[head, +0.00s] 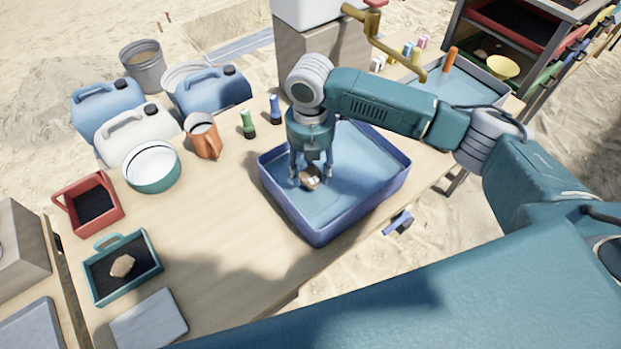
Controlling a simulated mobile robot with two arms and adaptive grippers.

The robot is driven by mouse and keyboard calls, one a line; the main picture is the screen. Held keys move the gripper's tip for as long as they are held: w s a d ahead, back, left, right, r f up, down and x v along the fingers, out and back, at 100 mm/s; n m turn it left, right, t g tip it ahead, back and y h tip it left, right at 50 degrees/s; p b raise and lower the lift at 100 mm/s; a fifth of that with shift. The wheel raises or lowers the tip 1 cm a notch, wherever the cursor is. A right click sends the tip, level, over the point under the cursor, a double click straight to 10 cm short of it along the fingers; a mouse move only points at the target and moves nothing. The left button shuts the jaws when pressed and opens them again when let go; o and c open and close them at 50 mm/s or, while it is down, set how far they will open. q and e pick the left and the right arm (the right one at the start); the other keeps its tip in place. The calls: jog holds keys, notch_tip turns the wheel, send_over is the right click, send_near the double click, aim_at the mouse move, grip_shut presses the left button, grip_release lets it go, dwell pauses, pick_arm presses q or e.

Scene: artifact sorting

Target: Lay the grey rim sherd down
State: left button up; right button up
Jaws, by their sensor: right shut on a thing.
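My right gripper (311,177) points down inside the blue basin (272,190) of water. It is shut on a small sherd (308,184), which looks brown with a pale patch; I cannot tell from its colour whether it is the grey rim sherd. I cannot tell whether the sherd touches the water or the basin floor. Another sherd, tan (122,265), lies in the teal tray (150,283) at the front left. My left gripper is out of view.
A red tray (66,211), a white-and-teal bowl (151,167), an orange jug (203,138) and green (248,125) and blue (276,109) brushes stand on the table. Jerrycans (105,108) stand behind. A grey slab (149,320) lies front left. Bare tabletop (215,235) lies left of the basin.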

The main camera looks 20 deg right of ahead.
aim_at(310, 175)
jog(key=shift+f, duration=2.3)
jog(key=shift+f, duration=0.1)
jog(key=o, duration=1.2)
jog(key=shift+c, duration=0.2)
notch_tip(310, 175, up, 12)
jog(key=shift+r+b, duration=0.15)
jog(key=shift+b, duration=0.2)
